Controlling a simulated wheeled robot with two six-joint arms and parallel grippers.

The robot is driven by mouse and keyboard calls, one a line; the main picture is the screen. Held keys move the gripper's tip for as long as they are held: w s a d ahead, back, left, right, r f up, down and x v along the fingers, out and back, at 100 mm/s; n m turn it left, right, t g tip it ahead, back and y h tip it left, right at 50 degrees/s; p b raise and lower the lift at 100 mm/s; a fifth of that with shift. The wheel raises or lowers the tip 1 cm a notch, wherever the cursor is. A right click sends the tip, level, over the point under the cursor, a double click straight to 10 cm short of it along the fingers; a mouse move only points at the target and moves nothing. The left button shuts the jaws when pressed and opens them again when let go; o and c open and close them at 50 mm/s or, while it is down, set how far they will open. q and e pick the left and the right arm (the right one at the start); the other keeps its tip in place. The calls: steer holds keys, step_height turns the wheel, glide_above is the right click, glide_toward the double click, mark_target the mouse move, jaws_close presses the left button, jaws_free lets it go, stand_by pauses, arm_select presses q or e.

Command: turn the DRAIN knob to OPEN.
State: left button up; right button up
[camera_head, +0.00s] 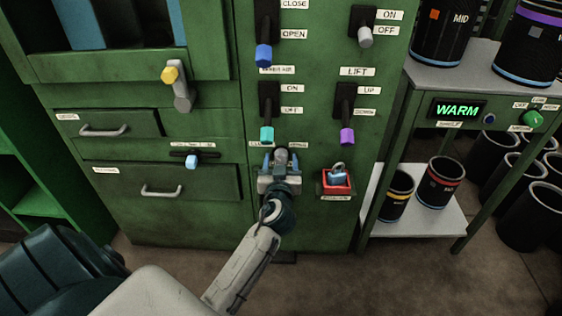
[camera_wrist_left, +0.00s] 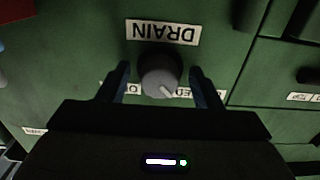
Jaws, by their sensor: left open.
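The DRAIN knob (camera_wrist_left: 160,72) is a round grey knob on the green panel, under a white DRAIN label (camera_wrist_left: 161,32) that appears upside down in the left wrist view. Its pale pointer mark points to the lower right there, toward the partly hidden label ending in "ED" (camera_wrist_left: 212,93). A second label at the left is mostly covered by a finger. My left gripper (camera_wrist_left: 160,84) is open, with one finger on each side of the knob and small gaps visible. In the head view the knob (camera_head: 281,155) shows between the fingers of my left gripper (camera_head: 280,164). My right gripper is out of view.
Above the knob are levers with a teal handle (camera_head: 267,134) and a purple handle (camera_head: 347,136). A red box with a blue padlock (camera_head: 337,178) is to the right. Drawers with handles (camera_head: 161,191) are left. A shelf with dark sleeves (camera_head: 440,182) stands further right.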

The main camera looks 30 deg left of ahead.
arm_select(q)
steer(key=shift+c, duration=0.5)
steer(key=c, duration=0.9)
